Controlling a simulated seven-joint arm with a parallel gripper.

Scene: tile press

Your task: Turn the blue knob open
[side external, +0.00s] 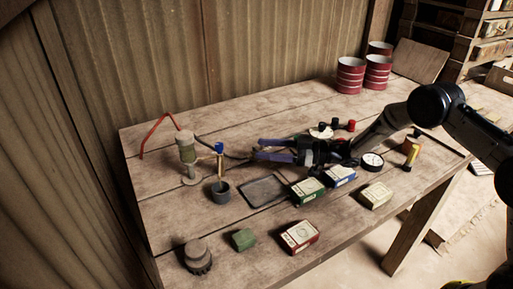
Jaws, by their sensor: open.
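The blue knob (219,147) sits at the top of a thin upright post beside a pale greenish cylinder device (186,150), on the left part of the table. My gripper (257,149) reaches in from the right, low over the table, with its two purple-blue fingers pointing left. The fingers are apart and nothing shows between them. The fingertips are to the right of the knob, with a gap between them in the picture. How far apart they are in depth is hard to tell.
Below the knob stands a dark grey cup (220,193), with a dark flat tray (264,190) to its right.

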